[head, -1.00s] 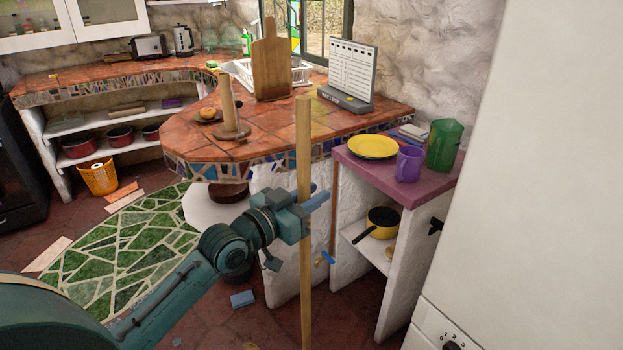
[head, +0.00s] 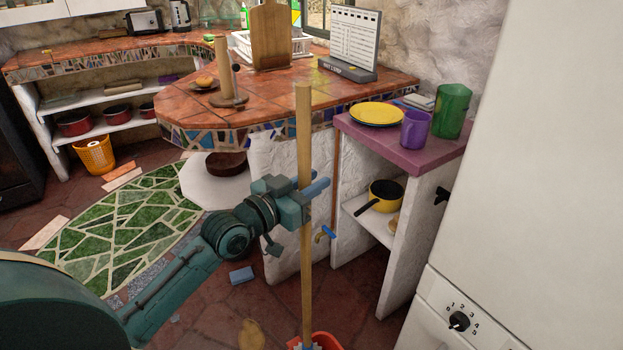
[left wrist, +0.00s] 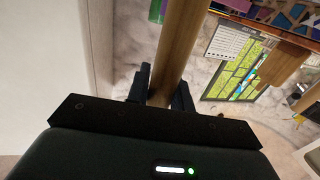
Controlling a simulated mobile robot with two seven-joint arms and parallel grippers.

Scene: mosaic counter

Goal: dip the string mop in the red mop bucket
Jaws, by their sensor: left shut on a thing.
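My left gripper (head: 304,199) is shut on the wooden handle of the string mop (head: 305,260), which stands nearly upright in the head view. The handle also runs between the fingers (left wrist: 160,92) in the left wrist view. The red mop bucket (head: 326,341) shows only in part at the bottom edge of the head view. The lower end of the mop, with a bit of grey-blue, is at the bucket's opening there. The frame edge cuts it off, so I cannot tell how deep it sits. My right gripper is not in view.
A tiled counter (head: 270,110) stands behind the mop. To the right is a purple-topped shelf (head: 420,158) with a yellow plate (head: 377,114), purple mug (head: 414,129) and green jug (head: 453,110). A blue sponge (head: 241,276) lies on the floor. A white appliance (head: 540,170) fills the right.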

